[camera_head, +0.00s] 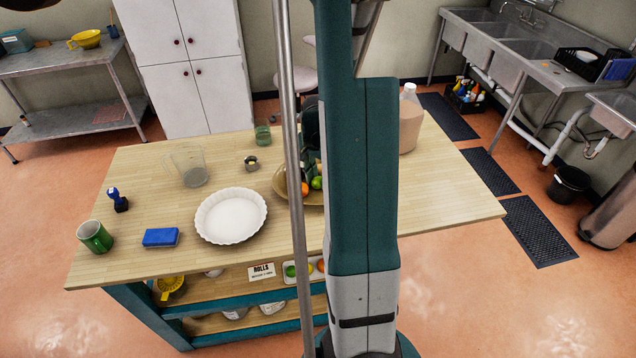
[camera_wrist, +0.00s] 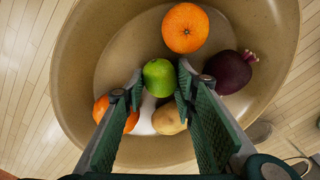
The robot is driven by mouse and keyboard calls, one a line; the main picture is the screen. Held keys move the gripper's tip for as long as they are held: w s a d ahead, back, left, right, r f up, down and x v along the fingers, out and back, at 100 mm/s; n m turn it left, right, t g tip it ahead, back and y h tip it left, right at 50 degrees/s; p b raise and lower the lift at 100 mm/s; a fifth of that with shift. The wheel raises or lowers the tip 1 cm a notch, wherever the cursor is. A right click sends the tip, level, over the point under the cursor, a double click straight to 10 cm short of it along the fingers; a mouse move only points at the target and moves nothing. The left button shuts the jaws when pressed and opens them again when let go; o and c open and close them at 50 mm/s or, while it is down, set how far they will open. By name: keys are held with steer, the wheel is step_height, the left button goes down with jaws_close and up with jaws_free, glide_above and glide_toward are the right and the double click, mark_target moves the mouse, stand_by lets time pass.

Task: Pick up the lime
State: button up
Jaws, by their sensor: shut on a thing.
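The lime (camera_wrist: 158,76) is a small green fruit between the two fingertips of my gripper (camera_wrist: 159,84) in the wrist view. The fingers are shut on it from both sides. It sits over the inside of a wide tan bowl (camera_wrist: 85,65); I cannot tell whether it still touches the fruit beneath. In the head view the lime (camera_head: 317,183) shows as a green spot beside my arm, in the bowl (camera_head: 313,199). My arm hides most of the bowl and gripper there.
The bowl also holds an orange (camera_wrist: 185,27), a purple onion (camera_wrist: 229,72), a potato-like item (camera_wrist: 168,119) and another orange fruit (camera_wrist: 102,109). On the wooden table stand a white fluted dish (camera_head: 231,215), a blue sponge (camera_head: 160,237), a green mug (camera_head: 95,236) and a jug (camera_head: 410,122).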

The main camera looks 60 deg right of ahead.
steer(key=shift+r, duration=0.15)
steer(key=shift+r, duration=4.9)
